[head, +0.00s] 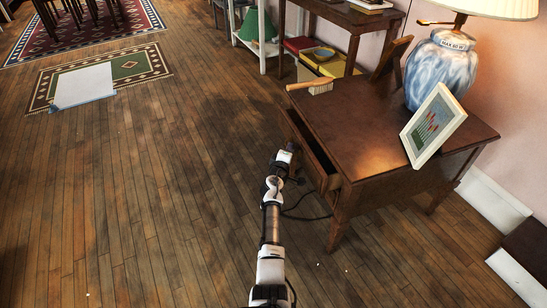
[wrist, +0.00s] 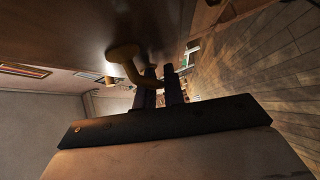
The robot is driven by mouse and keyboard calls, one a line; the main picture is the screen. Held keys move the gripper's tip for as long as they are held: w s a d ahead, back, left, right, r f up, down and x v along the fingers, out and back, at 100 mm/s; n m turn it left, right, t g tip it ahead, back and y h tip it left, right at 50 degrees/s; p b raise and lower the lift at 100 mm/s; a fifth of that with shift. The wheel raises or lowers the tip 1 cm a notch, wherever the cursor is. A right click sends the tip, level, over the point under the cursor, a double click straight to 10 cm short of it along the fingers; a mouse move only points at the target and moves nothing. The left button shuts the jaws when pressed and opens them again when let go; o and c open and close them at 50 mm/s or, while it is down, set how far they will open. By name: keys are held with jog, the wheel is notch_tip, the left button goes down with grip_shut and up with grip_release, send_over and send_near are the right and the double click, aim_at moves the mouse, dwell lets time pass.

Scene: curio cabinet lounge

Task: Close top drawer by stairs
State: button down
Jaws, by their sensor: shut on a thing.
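A brown wooden side table (head: 365,125) stands right of centre in the head view. Its top drawer (head: 313,150) sticks out a little on the left side, with a dark gap behind its front. My gripper (head: 290,149) is at the drawer's front. In the wrist view, a curved brass-coloured handle (wrist: 130,70) runs to the fingers of my gripper (wrist: 161,74). The fingers are shut on the handle. The dark brown surface (wrist: 100,25) behind it looks like the drawer front. The drawer's inside is mostly hidden.
The table top holds a blue-and-white lamp (head: 441,68), a framed picture (head: 433,125), a dark frame (head: 391,60) and a brush (head: 312,87) at its edge. A dark step-like block (head: 527,243) is at lower right.

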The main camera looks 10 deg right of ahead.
aim_at(303, 155)
jog(key=d, duration=0.3)
jog(key=w+d+b, duration=0.1)
jog(key=d, duration=0.2)
jog(key=shift+w+d+r, duration=0.1)
jog(key=shift+w+d, duration=0.1)
jog(key=shift+d+r, duration=0.1)
jog(key=shift+d, duration=0.35)
jog(key=c, duration=1.5)
grip_release()
jog(key=shift+d, duration=0.1)
jog(key=shift+p+v, duration=2.15)
jog(key=shift+v, duration=1.6)
